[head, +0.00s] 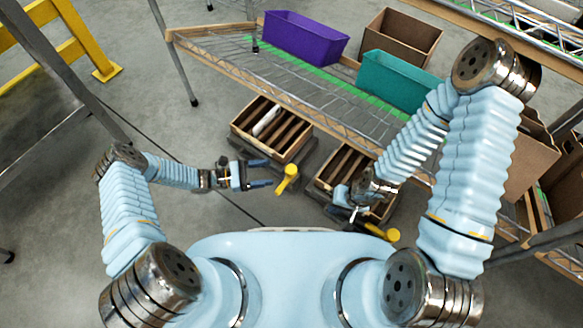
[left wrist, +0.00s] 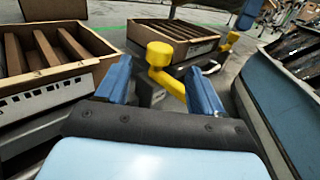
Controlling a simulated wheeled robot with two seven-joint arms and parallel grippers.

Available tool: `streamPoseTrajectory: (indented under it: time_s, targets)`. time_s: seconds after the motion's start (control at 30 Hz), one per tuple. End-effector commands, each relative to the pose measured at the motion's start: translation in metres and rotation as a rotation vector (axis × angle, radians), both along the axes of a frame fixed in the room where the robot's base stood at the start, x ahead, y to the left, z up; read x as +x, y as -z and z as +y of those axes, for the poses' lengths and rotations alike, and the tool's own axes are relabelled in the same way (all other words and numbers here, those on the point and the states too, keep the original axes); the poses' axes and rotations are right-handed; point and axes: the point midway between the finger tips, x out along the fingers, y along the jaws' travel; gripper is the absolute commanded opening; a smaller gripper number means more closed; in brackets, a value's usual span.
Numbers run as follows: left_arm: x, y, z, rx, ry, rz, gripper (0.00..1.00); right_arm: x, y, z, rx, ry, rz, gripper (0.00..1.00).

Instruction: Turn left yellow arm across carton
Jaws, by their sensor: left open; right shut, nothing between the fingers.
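The left carton (head: 250,140) is an open brown box with dark slats, sitting tilted on a grey stand. It also shows at the left of the left wrist view (left wrist: 50,76). The left yellow arm (head: 288,180), a lever with a round knob, stands at its near right. My left gripper (head: 269,173) is open, its blue fingers pointing at the lever. In the left wrist view the yellow arm (left wrist: 172,86) appears between the fingers; contact cannot be told. My right gripper (head: 354,211) is shut and empty by the right carton (head: 325,181).
A second yellow arm (head: 380,232) is near the right carton. A white item (head: 267,120) lies in the left carton. Behind is a wire shelf with purple (head: 303,40) and teal (head: 398,82) bins and a brown box (head: 402,38). Open floor lies left of the cartons.

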Motion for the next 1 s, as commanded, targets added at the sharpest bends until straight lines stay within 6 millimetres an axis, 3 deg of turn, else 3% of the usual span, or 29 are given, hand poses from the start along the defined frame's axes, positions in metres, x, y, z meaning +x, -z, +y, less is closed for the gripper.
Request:
streamPoseTrajectory:
  time_s: [0.2,0.4,0.83,1.0]
  targets:
    - [0.007,-0.001,-0.052,0.000,0.005,0.000,0.67,0.000,-0.003,0.000,-0.001,0.000,-0.001,0.00]
    - [0.012,0.000,-0.082,0.002,0.004,-0.003,0.67,0.000,-0.004,-0.001,-0.001,0.000,-0.001,0.00]
    - [0.014,0.000,-0.093,0.003,0.003,-0.002,0.67,0.000,-0.004,-0.001,-0.001,0.001,0.000,0.00]
    - [0.014,0.000,-0.093,0.003,0.003,-0.002,0.41,0.000,-0.004,-0.001,-0.001,0.000,-0.001,0.00]
